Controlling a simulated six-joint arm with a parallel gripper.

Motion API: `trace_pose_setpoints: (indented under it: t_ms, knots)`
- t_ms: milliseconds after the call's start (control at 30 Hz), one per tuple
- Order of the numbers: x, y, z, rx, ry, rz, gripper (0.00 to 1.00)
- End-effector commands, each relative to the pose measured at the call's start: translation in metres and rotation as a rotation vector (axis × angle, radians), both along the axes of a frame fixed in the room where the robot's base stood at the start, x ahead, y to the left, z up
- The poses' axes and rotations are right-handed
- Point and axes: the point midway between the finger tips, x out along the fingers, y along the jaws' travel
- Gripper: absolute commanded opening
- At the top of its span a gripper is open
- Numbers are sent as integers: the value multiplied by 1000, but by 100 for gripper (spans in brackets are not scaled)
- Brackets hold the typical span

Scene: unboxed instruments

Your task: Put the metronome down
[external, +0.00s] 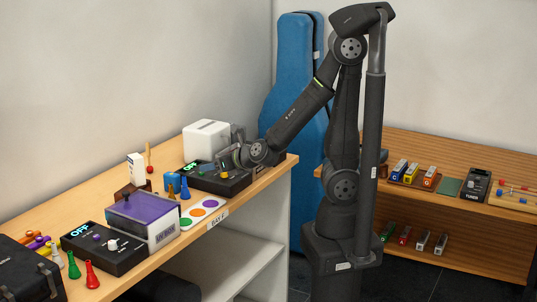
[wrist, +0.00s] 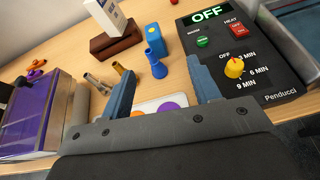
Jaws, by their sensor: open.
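I cannot make out for sure which thing is the metronome. A small blue box with a yellow mark (wrist: 154,41) stands upright on the wooden table; it also shows in the external view (external: 171,182). A brown block (wrist: 116,42) lies left of it, with a white box (wrist: 104,14) upright at it. My gripper (wrist: 160,68) is open, and I see nothing held between its fingers. A blue peg (wrist: 156,66) shows beyond the gap between them. In the external view my gripper (external: 228,158) is low over the table, by the black control box.
The black control box (wrist: 287,77) with a yellow knob is close on the right. A colour-dot card (external: 198,212) lies near the front edge. A purple-lidded box (external: 143,216), another control box (external: 103,248) and several pegs stand left. A white appliance (external: 207,141) stands behind.

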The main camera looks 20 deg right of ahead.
Motion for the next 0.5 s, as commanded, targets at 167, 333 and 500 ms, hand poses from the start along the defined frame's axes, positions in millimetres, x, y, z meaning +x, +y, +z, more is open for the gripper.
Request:
trace_pose_setpoints:
  t_ms: [167, 333, 500]
  knots:
    - [-8, 0, -5, -48, -47, 75, 56]
    - [3, 11, -12, -51, -48, 74, 56]
    - [19, 26, -21, -50, -47, 72, 56]
